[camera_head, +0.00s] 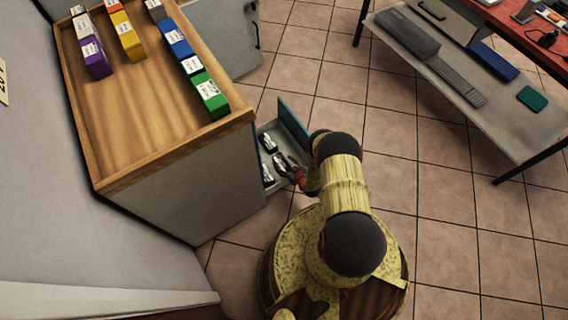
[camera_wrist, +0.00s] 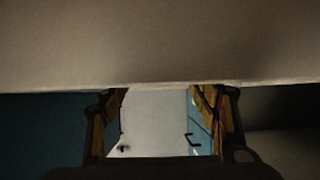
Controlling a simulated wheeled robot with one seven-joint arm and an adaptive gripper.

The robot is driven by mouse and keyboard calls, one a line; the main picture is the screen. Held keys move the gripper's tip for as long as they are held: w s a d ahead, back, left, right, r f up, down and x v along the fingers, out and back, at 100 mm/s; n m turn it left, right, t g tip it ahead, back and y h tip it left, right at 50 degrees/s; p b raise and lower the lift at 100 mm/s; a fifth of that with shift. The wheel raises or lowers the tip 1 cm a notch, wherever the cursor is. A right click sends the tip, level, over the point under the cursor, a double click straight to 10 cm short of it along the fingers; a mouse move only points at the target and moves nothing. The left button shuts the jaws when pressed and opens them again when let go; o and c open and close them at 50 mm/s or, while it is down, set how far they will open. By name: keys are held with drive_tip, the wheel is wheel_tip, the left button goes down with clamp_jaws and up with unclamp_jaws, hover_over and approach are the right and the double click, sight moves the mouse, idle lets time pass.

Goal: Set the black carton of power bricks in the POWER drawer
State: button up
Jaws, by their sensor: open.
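A drawer (camera_head: 261,130) with a blue-grey front stands pulled out low on the cabinet's right side in the head view. Its label does not show, so I cannot tell if it is POWER. Inside lie black cartons with white labels: one (camera_head: 268,142) toward the back and one (camera_head: 267,174) near the front. Another black shape lies close to my gripper. My gripper (camera_head: 290,169) is at the drawer, low and partly hidden by my arm. In the wrist view its two fingers stand wide apart, with no carton visible between them.
The wooden cabinet top (camera_head: 140,110) carries purple, yellow, blue and green cartons (camera_head: 209,95). A grey shelf (camera_head: 470,95) under a red bench (camera_head: 505,15) stands at the right. Open tiled floor (camera_head: 430,190) lies between. A pale panel (camera_wrist: 160,40) fills the upper wrist view.

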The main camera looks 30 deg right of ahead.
drive_tip(key=shift+r, duration=0.15)
drive_tip(key=shift+r, duration=0.3)
drive_tip(key=p+v, duration=0.4)
drive_tip(key=v, duration=0.8)
drive_tip(key=shift+r, duration=0.1)
